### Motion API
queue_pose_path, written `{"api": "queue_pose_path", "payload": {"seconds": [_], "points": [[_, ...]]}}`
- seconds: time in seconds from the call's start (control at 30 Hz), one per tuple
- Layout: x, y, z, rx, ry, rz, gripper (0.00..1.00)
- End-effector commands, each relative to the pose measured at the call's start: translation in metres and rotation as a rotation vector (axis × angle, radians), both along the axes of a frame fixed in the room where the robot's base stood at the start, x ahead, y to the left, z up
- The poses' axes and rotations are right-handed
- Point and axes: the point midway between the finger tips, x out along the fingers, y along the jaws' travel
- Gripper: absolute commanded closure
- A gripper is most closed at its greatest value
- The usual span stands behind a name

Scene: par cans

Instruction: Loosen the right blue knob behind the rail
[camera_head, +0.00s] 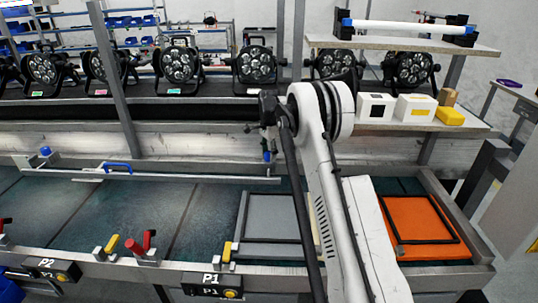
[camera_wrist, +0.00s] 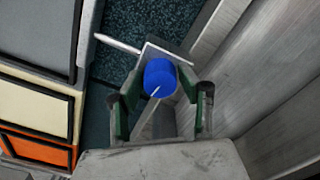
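The right blue knob (camera_wrist: 160,77) is in the middle of the wrist view, on a metal bracket beside the grey wall. My gripper (camera_wrist: 158,92) has its two green-padded fingers on either side of the knob, with a visible gap on each side, so it looks open. In the head view, a bit of the right blue knob (camera_head: 267,156) shows below my gripper (camera_head: 268,145), which partly hides it. The pale rail (camera_head: 200,178) runs across the trough, with a blue handle (camera_head: 118,168) on it. The left blue knob (camera_head: 45,151) stands behind the rail's left end.
An orange panel (camera_head: 420,222) and a grey panel (camera_head: 271,218) lie in the trough. Several stage lights (camera_head: 178,64) line the back shelf. The grey wall (camera_wrist: 250,70) is close to my gripper's right finger.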

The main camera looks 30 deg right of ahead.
Motion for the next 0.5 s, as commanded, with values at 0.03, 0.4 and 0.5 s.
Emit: {"api": "queue_pose_path", "payload": {"seconds": [0.03,0.4,0.5], "points": [[0.0000,0.0000,0.0001,0.000,0.000,0.000,0.71],[0.0000,0.0000,0.0000,0.000,0.000,0.012,0.94],[0.0000,0.0000,-0.0002,0.000,0.000,0.039,0.94]]}}
